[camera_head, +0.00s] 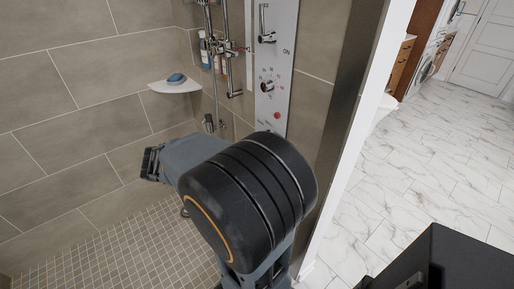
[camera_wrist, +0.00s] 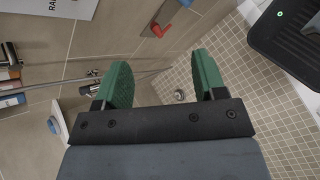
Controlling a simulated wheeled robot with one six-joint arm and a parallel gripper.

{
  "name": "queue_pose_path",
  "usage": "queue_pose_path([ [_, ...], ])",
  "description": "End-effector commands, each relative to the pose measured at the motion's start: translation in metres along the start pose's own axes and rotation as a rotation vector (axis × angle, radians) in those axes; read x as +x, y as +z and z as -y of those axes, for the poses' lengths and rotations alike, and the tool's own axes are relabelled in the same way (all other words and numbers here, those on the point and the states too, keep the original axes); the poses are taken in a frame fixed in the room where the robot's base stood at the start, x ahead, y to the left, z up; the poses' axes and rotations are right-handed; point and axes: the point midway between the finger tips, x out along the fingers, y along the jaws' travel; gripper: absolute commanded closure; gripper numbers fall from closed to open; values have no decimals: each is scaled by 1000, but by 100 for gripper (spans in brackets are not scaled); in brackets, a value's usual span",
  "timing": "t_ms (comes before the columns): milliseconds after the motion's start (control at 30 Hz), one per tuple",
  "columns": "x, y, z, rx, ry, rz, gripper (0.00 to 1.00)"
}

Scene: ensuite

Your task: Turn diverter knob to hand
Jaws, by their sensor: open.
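The tall pale shower panel (camera_head: 284,62) stands on the tiled wall in the head view. A round metal knob (camera_head: 267,87) with small marks around it sits midway down; it looks like the diverter knob, but its labels are too small to read. A metal lever (camera_head: 265,24) is above it, near the word "ON". My gripper (camera_head: 151,163) is left of and below the panel, well apart from the knob. In the wrist view my gripper (camera_wrist: 164,80) shows two green fingers spread apart with nothing between them. The knob is not visible there; only a panel corner (camera_wrist: 50,6) shows.
A corner shelf (camera_head: 178,87) holds a blue item (camera_head: 176,78). Bottles (camera_head: 205,50) and shower pipes (camera_head: 232,80) are left of the panel. A red handle (camera_wrist: 158,30) shows near the fingers' far side. A dark wall edge (camera_head: 345,85) bounds the right. The tiled shower floor (camera_head: 115,235) is clear.

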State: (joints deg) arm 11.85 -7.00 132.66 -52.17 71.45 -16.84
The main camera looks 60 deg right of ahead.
Motion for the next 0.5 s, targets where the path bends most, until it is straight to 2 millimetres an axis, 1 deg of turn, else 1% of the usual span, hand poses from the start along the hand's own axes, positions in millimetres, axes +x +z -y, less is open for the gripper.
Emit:
queue_pose_path([
  [33,28,-8,-7,-85,53,107,36],
  [100,47,-9,-25,-196,130,240,36],
  [200,67,-12,-47,-326,218,397,36],
  [333,82,-17,-68,-443,296,540,36],
  [500,94,-18,-83,-509,343,627,36],
])
